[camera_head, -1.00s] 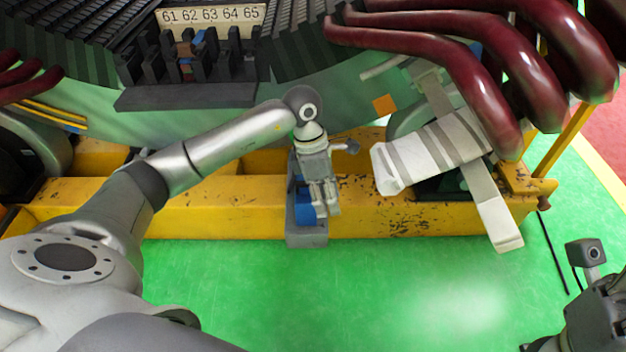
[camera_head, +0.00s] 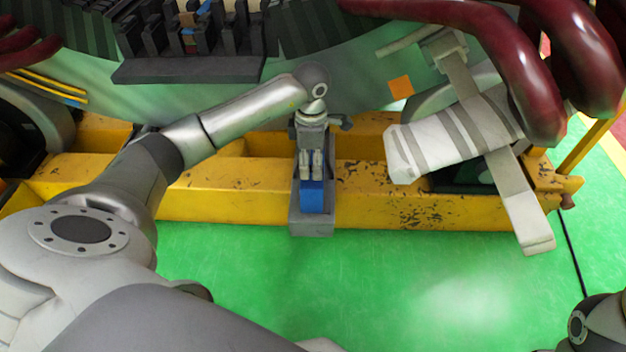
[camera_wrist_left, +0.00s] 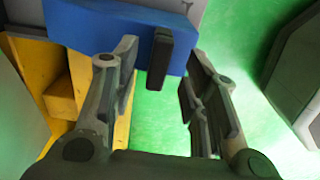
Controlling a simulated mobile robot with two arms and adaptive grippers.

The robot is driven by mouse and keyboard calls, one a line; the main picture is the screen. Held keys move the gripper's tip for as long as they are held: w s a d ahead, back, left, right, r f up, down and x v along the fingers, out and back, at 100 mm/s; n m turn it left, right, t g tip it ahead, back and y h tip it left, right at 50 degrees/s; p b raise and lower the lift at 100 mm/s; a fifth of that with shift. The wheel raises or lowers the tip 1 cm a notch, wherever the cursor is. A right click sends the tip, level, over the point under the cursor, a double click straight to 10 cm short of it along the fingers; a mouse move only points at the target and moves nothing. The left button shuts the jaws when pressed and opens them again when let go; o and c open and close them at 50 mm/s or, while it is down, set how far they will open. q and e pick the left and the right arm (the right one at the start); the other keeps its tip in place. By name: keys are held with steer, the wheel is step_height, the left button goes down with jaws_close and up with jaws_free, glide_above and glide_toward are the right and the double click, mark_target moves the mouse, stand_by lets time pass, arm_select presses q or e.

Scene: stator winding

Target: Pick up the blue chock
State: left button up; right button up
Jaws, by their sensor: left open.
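The blue chock (camera_head: 312,199) sits in a grey holder (camera_head: 312,228) in front of the yellow beam. In the left wrist view, the blue chock (camera_wrist_left: 110,34) spans the upper left and has a dark upright tab (camera_wrist_left: 158,58) on its near side. My left gripper (camera_head: 311,168) is open over the holder, just behind the visible blue face. In the left wrist view, my left gripper's fingers (camera_wrist_left: 160,80) point at the chock, with the dark tab in line with the gap between them. I cannot tell whether they touch. My right gripper is out of view.
The yellow beam (camera_head: 235,205) runs behind the holder. A white wrapped bundle (camera_head: 440,145) and dark red pipes (camera_head: 520,70) are at right. Black blocks (camera_head: 190,35) stand on the machine above. The green floor (camera_head: 400,285) in front is clear.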

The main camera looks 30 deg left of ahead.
mark_target(312, 192)
arm_select(q)
steer(key=shift+w+f+b, duration=0.1)
steer(key=shift+f+b, duration=0.5)
steer(key=shift+f, duration=0.85)
steer(key=shift+r, duration=0.1)
jaws_close()
